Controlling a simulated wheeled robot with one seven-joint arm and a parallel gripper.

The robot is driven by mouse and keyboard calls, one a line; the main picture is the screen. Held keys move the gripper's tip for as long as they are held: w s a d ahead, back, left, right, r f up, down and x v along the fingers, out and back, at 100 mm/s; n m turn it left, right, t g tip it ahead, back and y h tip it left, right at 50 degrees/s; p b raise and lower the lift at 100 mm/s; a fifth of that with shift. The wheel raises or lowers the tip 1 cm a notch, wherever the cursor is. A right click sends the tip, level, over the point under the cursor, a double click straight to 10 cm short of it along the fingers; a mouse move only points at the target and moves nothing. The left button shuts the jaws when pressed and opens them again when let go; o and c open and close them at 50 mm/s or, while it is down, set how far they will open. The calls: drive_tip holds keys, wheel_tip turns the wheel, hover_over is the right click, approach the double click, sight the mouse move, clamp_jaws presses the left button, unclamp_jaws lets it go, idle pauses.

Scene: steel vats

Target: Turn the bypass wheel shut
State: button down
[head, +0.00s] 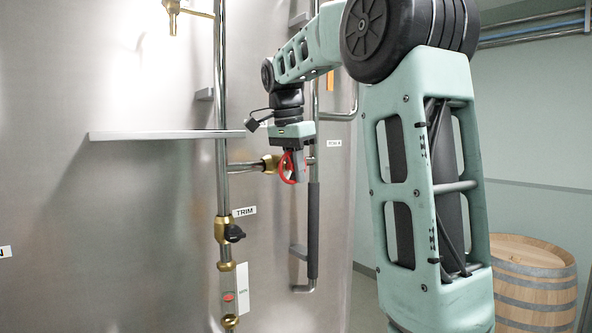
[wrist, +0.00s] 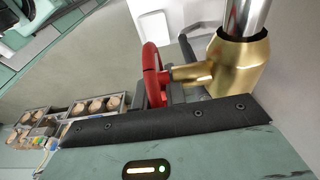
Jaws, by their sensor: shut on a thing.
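The red bypass wheel (head: 285,168) sits on a brass valve (head: 269,164) on the short horizontal pipe in front of the steel vat. My gripper (head: 295,175) comes down from above and is shut on the wheel's rim. In the wrist view the red wheel (wrist: 153,74) stands edge-on beside the brass valve body (wrist: 238,66), with its stem between them. A dark finger (wrist: 140,88) shows behind the wheel; the other finger and the exact contact are mostly hidden.
A steel ledge (head: 165,134) juts out left of my gripper. Below are a brass valve with a black knob (head: 234,233) marked TRIM and a sight gauge (head: 228,297). A dark-sleeved vertical pipe (head: 313,230) stands close right. A barrel (head: 533,283) stands at lower right.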

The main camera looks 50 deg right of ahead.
drive_tip(key=t+y, duration=0.1)
drive_tip(key=y, duration=0.3)
drive_tip(key=shift+a+f+y, duration=0.1)
drive_tip(key=shift+y, duration=0.3)
drive_tip(key=shift+w, duration=0.1)
drive_tip(key=c, duration=1.4)
unclamp_jaws()
drive_tip(key=shift+c, duration=0.2)
drive_tip(key=shift+b+v, duration=0.6)
drive_tip(key=shift+v, duration=3.15)
